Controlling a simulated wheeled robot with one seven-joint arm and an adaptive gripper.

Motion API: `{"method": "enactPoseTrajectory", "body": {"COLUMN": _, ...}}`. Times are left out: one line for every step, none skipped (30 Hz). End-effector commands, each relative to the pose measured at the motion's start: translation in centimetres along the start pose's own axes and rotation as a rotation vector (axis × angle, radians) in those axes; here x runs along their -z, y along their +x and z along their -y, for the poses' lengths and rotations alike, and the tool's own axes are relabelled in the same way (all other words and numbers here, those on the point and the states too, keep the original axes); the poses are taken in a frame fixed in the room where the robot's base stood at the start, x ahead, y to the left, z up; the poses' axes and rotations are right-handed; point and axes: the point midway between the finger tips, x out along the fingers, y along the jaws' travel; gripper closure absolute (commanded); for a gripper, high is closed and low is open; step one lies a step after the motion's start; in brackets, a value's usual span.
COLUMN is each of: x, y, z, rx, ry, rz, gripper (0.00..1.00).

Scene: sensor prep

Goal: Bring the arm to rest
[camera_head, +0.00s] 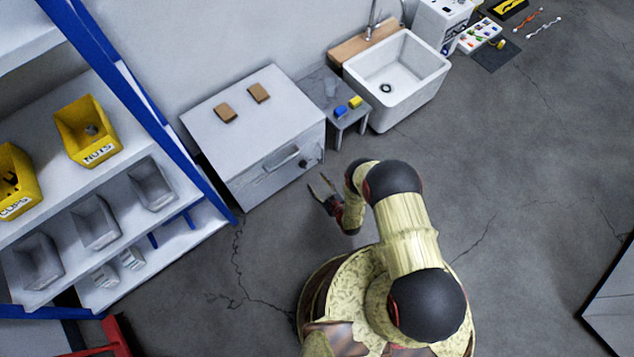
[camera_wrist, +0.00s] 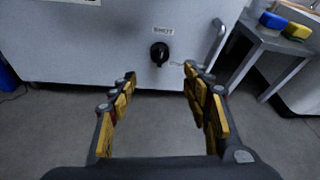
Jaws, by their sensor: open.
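My gripper (camera_head: 322,188) is held out in front of my base in the head view, above the floor and close to the front of a white cabinet (camera_head: 255,145). In the wrist view my gripper (camera_wrist: 160,92) has its two yellow-padded fingers spread wide, with nothing between them. The front of the white cabinet (camera_wrist: 95,50) fills the space beyond the fingers, with a black knob (camera_wrist: 159,53) and a bar handle (camera_wrist: 216,44). My arm is bent at the elbow and reaches forward over the floor.
Two brown blocks (camera_head: 226,112) lie on the cabinet top. A small grey table (camera_head: 318,88) with a blue and a yellow sponge stands beside it, then a white sink (camera_head: 398,80). A shelf with a yellow NUTS bin (camera_head: 86,130) stands left.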

Motion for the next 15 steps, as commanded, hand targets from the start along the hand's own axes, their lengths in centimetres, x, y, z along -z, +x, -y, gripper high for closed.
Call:
{"method": "enactPoseTrajectory", "body": {"x": 0.0, "y": 0.0, "z": 0.0, "rx": 0.000, "ry": 0.000, "rz": 0.000, "gripper": 0.52}}
{"method": "enactPoseTrajectory", "body": {"x": 0.0, "y": 0.0, "z": 0.0, "rx": 0.000, "ry": 0.000, "rz": 0.000, "gripper": 0.52}}
{"method": "enactPoseTrajectory", "body": {"x": 0.0, "y": 0.0, "z": 0.0, "rx": 0.000, "ry": 0.000, "rz": 0.000, "gripper": 0.52}}
{"method": "enactPoseTrajectory", "body": {"x": 0.0, "y": 0.0, "z": 0.0, "rx": 0.000, "ry": 0.000, "rz": 0.000, "gripper": 0.52}}
{"method": "enactPoseTrajectory", "body": {"x": 0.0, "y": 0.0, "z": 0.0, "rx": 0.000, "ry": 0.000, "rz": 0.000, "gripper": 0.52}}
{"method": "enactPoseTrajectory", "body": {"x": 0.0, "y": 0.0, "z": 0.0, "rx": 0.000, "ry": 0.000, "rz": 0.000, "gripper": 0.52}}
{"method": "enactPoseTrajectory", "body": {"x": 0.0, "y": 0.0, "z": 0.0, "rx": 0.000, "ry": 0.000, "rz": 0.000, "gripper": 0.52}}
{"method": "enactPoseTrajectory", "body": {"x": 0.0, "y": 0.0, "z": 0.0, "rx": 0.000, "ry": 0.000, "rz": 0.000, "gripper": 0.52}}
{"method": "enactPoseTrajectory", "body": {"x": 0.0, "y": 0.0, "z": 0.0, "rx": 0.000, "ry": 0.000, "rz": 0.000, "gripper": 0.52}}
{"method": "enactPoseTrajectory", "body": {"x": 0.0, "y": 0.0, "z": 0.0, "rx": 0.000, "ry": 0.000, "rz": 0.000, "gripper": 0.52}}
{"method": "enactPoseTrajectory", "body": {"x": 0.0, "y": 0.0, "z": 0.0, "rx": 0.000, "ry": 0.000, "rz": 0.000, "gripper": 0.52}}
{"method": "enactPoseTrajectory", "body": {"x": 0.0, "y": 0.0, "z": 0.0, "rx": 0.000, "ry": 0.004, "rz": 0.000, "gripper": 0.52}}
{"method": "enactPoseTrajectory", "body": {"x": 0.1, "y": 0.0, "z": -0.1, "rx": -0.002, "ry": 0.012, "rz": -0.005, "gripper": 0.52}}
{"method": "enactPoseTrajectory", "body": {"x": 0.4, "y": 0.0, "z": -0.4, "rx": -0.013, "ry": 0.019, "rz": -0.014, "gripper": 0.52}}
{"method": "enactPoseTrajectory", "body": {"x": 0.4, "y": 0.0, "z": -1.1, "rx": -0.041, "ry": 0.022, "rz": -0.015, "gripper": 0.52}}
